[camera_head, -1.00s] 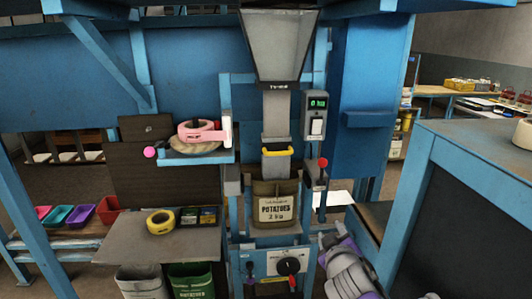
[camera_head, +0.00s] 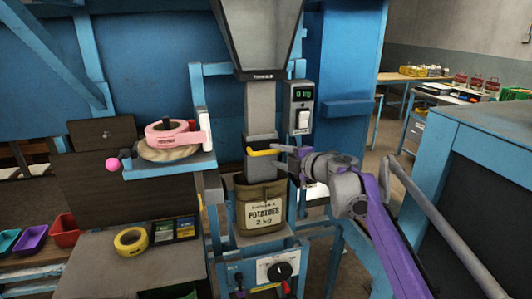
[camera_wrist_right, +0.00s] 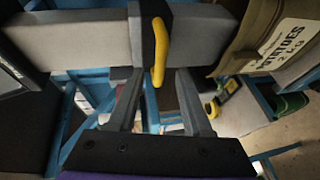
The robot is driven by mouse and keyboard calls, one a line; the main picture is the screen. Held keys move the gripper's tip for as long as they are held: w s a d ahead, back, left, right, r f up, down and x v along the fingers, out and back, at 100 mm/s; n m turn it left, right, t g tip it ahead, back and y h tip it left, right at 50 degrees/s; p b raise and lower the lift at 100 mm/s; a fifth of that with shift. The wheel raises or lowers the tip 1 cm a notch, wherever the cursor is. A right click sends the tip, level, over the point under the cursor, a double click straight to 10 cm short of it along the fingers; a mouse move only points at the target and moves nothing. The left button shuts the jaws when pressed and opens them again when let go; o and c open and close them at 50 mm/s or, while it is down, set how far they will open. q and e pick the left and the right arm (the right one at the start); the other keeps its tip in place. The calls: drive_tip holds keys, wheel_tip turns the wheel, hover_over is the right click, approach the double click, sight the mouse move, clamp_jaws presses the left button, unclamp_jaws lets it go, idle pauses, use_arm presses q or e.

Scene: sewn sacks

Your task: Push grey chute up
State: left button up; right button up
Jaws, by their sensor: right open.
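The grey chute (camera_head: 260,105) drops from the hopper, with a dark grey band and a yellow handle (camera_head: 263,152) low on its front. In the right wrist view the chute (camera_wrist_right: 85,38) lies across the top, and the yellow handle (camera_wrist_right: 160,52) points down the picture. My right gripper (camera_wrist_right: 160,98) is open, its fingers on either side of the handle's lower end. Contact cannot be told. In the head view my right gripper (camera_head: 285,151) is at the handle's right. My left gripper is out of view.
A scale display reading 0 kg (camera_head: 302,96) is right of the chute. A shelf with a pink tape roll (camera_head: 175,134) juts out at left. A dial panel (camera_head: 275,270) is below the sack. A blue-framed bench (camera_head: 445,165) stands at right.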

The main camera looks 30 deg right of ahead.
sight(268, 153)
drive_tip(key=x, duration=0.5)
drive_tip(key=shift+w, duration=0.2)
clamp_jaws()
idle(1.2)
